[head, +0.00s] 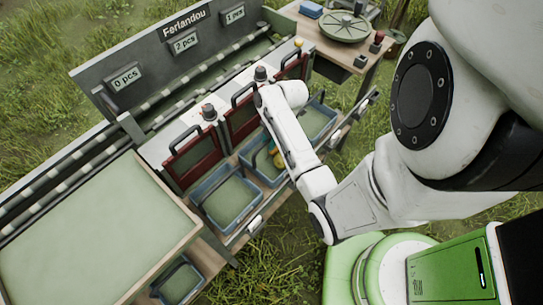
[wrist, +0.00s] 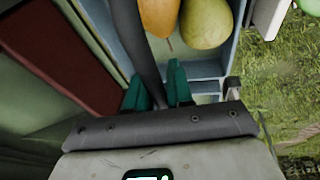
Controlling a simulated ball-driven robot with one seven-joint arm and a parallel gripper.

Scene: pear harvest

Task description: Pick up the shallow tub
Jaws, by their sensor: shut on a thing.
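A blue shallow tub (head: 250,168) with pears in it sits in the middle bay of the bench. Its light blue wall also shows in the wrist view (wrist: 236,42). An orange-yellow pear (wrist: 160,16) and a green-yellow pear (wrist: 206,22) lie inside it. My gripper (wrist: 157,88) has teal fingers shut on a dark bar (wrist: 134,38) that runs up across the tub's left side. I cannot tell whether this bar is the tub's handle or belongs to the red flap. In the head view my arm hides the gripper tips and part of the tub.
An emptier-looking blue tub (head: 208,186) stands to the left, another (head: 327,112) to the right, and one (head: 184,270) lower down. Red flaps (head: 192,158) with black handles stand behind the tubs. A wide green sorting tray (head: 80,245) fills the left. Grass surrounds the bench.

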